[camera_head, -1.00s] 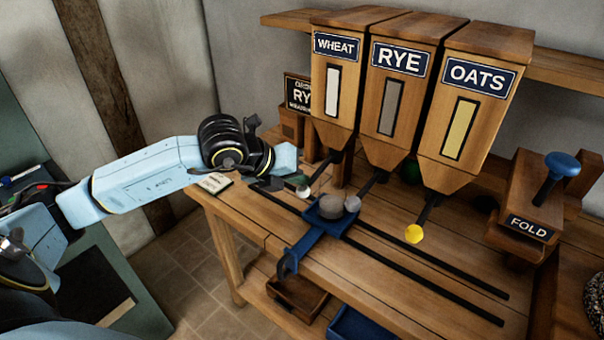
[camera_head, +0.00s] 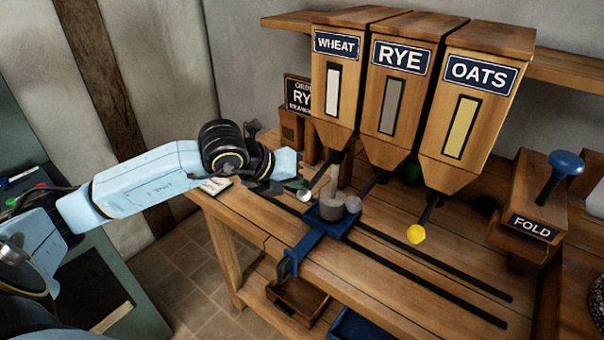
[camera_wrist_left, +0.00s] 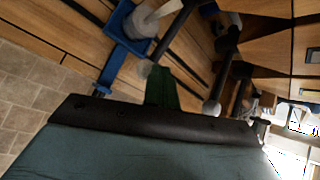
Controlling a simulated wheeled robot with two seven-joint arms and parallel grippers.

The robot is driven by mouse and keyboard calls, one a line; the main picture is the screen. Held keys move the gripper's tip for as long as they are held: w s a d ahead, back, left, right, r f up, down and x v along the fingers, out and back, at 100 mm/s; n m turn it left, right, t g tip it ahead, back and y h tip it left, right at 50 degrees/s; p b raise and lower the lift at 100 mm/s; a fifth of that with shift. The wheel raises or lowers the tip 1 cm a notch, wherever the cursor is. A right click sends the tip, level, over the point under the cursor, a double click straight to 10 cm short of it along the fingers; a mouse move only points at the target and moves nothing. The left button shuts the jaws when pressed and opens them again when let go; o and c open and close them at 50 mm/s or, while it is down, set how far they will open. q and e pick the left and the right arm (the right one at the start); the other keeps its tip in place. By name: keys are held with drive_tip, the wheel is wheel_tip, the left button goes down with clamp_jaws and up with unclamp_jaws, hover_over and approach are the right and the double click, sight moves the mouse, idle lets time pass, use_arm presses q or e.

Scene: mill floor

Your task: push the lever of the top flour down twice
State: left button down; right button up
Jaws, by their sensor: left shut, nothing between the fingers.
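The order card (camera_head: 301,94) reads "RY" on its visible line; the rest is hidden or unclear. The WHEAT (camera_head: 345,90), RYE (camera_head: 388,110) and OATS (camera_head: 458,128) hoppers stand in a row, each with a lever. The wheat lever ends in a white knob (camera_head: 303,196), the rye lever in a grey knob (camera_head: 353,204), the oats lever in a yellow knob (camera_head: 415,234). My left gripper (camera_head: 298,187) is shut and empty right by the wheat knob; contact is unclear. A pale stream (camera_head: 333,180) falls below the wheat hopper into a grey bowl (camera_head: 329,210).
The bowl sits on a blue carriage (camera_head: 312,243) at the left end of two dark rails (camera_head: 432,285); the carriage also shows in the left wrist view (camera_wrist_left: 118,50). A FOLD box (camera_head: 530,222) with a blue-knobbed lever stands right. The bench between rails and front edge is clear.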

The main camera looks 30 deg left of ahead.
use_arm(q)
drive_tip(key=shift+r, duration=0.1)
idle(0.5)
drive_tip(key=shift+r+p, duration=1.8)
drive_tip(key=shift+r, duration=1.1)
wheel_tip(320, 180, up, 5)
drive_tip(key=p, duration=0.2)
drive_tip(key=shift+p, duration=0.35)
